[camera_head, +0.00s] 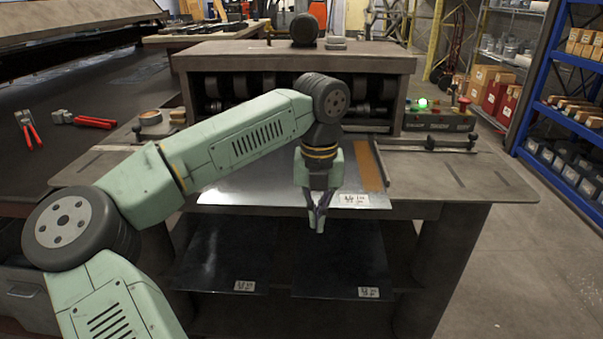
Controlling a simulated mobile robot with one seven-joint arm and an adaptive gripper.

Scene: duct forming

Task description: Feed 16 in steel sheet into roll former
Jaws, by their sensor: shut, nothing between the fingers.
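The roll former (228,60) stands at the back of the bench, with a row of dark rollers under its top. A bright steel sheet (255,188) with a white label (350,200) lies flat on the bench top in front of the rollers, its front edge at the bench's front edge. The label's text is too small to read. My gripper (319,226) points down at the sheet's front edge, shut and empty. I cannot tell whether it touches the sheet. My arm hides part of the sheet and the rollers.
Two dark labelled sheets (225,255) lie on the shelf below. A control box (438,118) with a lit green light sits at the bench's right. Red-handled tools (90,121) lie left. A blue rack (540,85) stands right.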

